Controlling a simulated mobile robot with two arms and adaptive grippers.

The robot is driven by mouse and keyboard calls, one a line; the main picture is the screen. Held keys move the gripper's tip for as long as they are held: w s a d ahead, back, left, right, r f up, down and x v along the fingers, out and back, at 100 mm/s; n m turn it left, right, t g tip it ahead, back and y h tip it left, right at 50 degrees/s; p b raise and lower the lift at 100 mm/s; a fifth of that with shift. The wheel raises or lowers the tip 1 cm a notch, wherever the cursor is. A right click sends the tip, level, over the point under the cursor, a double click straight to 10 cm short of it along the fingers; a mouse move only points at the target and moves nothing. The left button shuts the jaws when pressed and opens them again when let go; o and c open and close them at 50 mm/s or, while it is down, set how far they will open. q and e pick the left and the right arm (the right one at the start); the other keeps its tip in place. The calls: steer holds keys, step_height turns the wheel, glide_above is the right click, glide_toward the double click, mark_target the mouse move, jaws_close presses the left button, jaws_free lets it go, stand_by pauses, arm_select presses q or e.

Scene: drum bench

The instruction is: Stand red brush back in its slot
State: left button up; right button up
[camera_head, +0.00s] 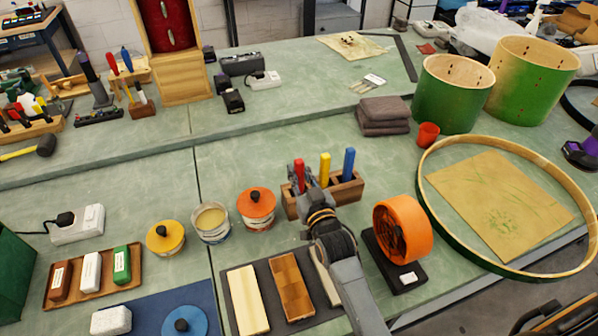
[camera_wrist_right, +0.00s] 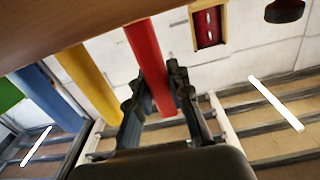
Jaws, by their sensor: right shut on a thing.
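The red brush (camera_head: 299,171) is upright at the left end of the wooden brush holder (camera_head: 345,192). My right gripper (camera_head: 307,188) is shut on it, with one finger on either side. In the right wrist view the red brush (camera_wrist_right: 150,62) runs between the fingers (camera_wrist_right: 157,98) to the edge of the holder (camera_wrist_right: 60,32). Whether its lower end is inside a slot is hidden. The yellow brush (camera_head: 325,168) and blue brush (camera_head: 348,162) stand upright in the holder to the right. My left gripper is not in view.
An orange-lidded tin (camera_head: 256,208) stands left of the holder. Folded grey cloths (camera_head: 384,115) lie behind, with clear bench between.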

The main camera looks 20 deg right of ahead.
steer(key=o, duration=0.9)
steer(key=shift+c, duration=0.2)
steer(key=s, duration=1.2)
steer(key=shift+d, duration=0.15)
